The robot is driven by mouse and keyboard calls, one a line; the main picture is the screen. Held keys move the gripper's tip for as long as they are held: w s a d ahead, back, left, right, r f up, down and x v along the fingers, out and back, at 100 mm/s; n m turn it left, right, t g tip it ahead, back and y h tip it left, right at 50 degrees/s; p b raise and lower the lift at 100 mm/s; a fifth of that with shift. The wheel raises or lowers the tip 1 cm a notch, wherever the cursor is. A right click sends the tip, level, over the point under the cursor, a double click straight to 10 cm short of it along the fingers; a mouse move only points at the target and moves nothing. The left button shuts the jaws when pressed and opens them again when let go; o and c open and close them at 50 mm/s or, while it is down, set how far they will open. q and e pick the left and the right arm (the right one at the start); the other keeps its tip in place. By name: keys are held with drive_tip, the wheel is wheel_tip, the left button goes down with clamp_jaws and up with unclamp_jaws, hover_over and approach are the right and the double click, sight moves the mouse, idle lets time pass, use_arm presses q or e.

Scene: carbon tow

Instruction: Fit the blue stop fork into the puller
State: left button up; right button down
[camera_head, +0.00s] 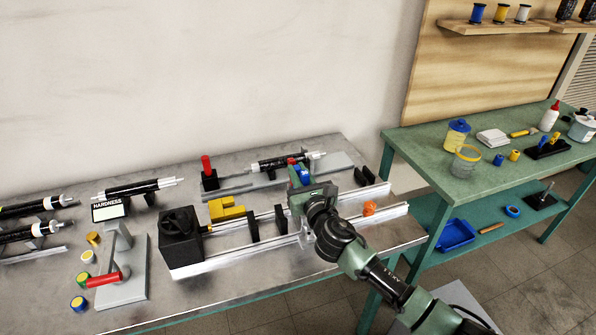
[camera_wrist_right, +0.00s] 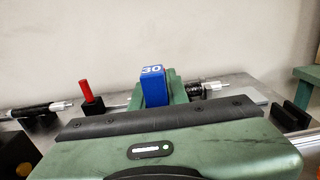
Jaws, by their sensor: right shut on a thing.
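The blue stop fork (camera_head: 304,176) shows as a small blue block in my right gripper (camera_head: 299,173), above the bench. My left gripper is not in view.
A yellow block (camera_head: 227,208) sits behind the rails, and an orange knob (camera_head: 369,208) is at their right. A grey fixture with a red handle (camera_head: 103,279) is at front left. A green table (camera_head: 480,175) stands right.

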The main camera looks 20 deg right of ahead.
drive_tip(key=shift+f+b, duration=1.4)
drive_tip(key=shift+f, duration=0.65)
drive_tip(key=shift+r+p, duration=0.1)
drive_tip(key=shift+p, duration=0.35)
drive_tip(key=shift+s+f+b, duration=0.1)
drive_tip(key=shift+f+b, duration=0.75)
drive_tip(key=shift+f, duration=0.15)
drive_tip(key=shift+r, duration=0.1)
drive_tip(key=shift+r+p, duration=0.55)
drive_tip(key=shift+p, duration=0.1)
drive_tip(key=shift+f, duration=0.1)
idle(0.7)
drive_tip(key=shift+p, duration=0.5)
idle(0.5)
